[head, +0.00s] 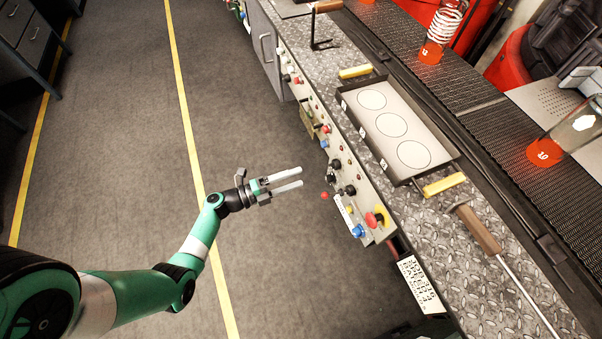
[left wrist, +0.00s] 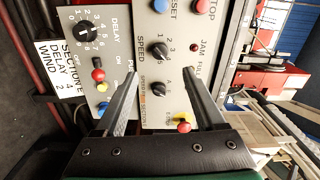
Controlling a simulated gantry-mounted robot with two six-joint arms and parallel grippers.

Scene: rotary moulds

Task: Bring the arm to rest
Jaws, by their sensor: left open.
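My left arm comes in from the lower left in the head view. Its left gripper (head: 300,177) is open and empty, with its two pale fingers apart and pointing right toward the control panel (head: 352,192). In the left wrist view the open gripper (left wrist: 168,82) shows its two dark fingers in front of the panel's knobs and buttons. I see nothing between the fingers. I cannot tell the exact gap between the fingertips and the panel. My right gripper is not in view.
A dark tray (head: 440,165) with three circles lies on the metal bench (head: 470,225). A wooden-handled rod (head: 478,228) lies on the bench nearby. Glass cylinders with orange bases (head: 543,152) stand along the conveyor (head: 455,85). The floor (head: 120,150) left of the bench is clear.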

